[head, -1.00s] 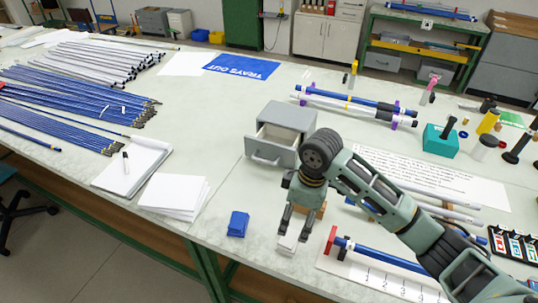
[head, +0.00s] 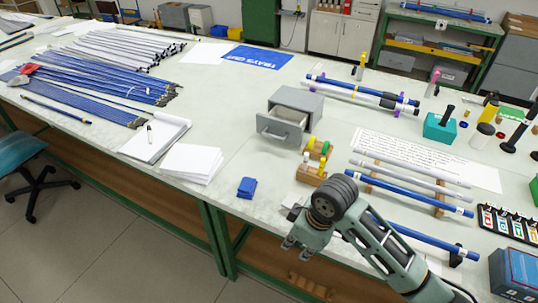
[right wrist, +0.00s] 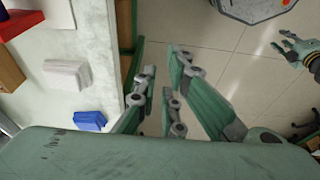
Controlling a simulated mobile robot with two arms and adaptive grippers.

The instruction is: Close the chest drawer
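The small grey chest (head: 298,103) stands on the pale worktop, behind and above my right arm in the head view. Its drawer (head: 281,127) is pulled out toward the front edge, and its inside looks empty. My right gripper (head: 291,249) hangs over the worktop's front edge, well apart from the drawer. Its fingers stand apart with nothing between them; they also show in the right wrist view (right wrist: 160,85). My left gripper (right wrist: 286,44) shows at the right of the right wrist view, over the floor, its fingers apart. The chest is not in that view.
A blue block (head: 246,187) and a white stack of paper (head: 192,163) lie left of my arm. A wooden holder (head: 312,174) with coloured pieces stands right of the drawer. Rods on racks (head: 412,187) fill the right.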

